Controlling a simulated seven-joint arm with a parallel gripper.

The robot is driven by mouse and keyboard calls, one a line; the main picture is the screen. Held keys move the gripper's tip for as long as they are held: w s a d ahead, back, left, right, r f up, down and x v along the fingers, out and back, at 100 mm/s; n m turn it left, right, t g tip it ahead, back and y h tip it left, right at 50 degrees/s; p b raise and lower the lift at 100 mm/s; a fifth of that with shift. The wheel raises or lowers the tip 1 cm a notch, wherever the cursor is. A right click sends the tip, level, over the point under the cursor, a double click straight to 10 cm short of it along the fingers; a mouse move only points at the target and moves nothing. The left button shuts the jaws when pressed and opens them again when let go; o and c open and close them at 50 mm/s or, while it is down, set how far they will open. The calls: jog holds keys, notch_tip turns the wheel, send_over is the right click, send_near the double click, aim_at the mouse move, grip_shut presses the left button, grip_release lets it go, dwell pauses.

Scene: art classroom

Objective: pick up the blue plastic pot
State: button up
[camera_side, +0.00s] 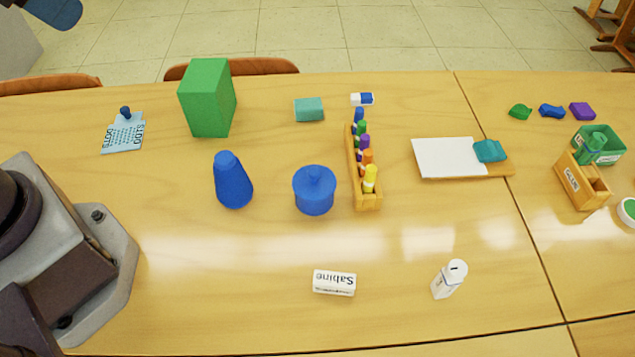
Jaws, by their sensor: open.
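A blue plastic pot (314,191) stands upright near the middle of the table. It is short and round, with a lid and a small knob on top. A blue tapered, rounded-top object (232,180) stands a little to its left, apart from it. My gripper is not in view; only my base and lower arm show at the lower left. Nothing is touching or covering the pot.
A wooden rack (367,199) of several coloured bottles stands close to the pot's right. A green box (208,98) stands behind left. The table left of centre front is clear.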

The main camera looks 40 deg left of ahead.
jog(key=o, duration=0.4)
jog(key=shift+f, duration=0.1)
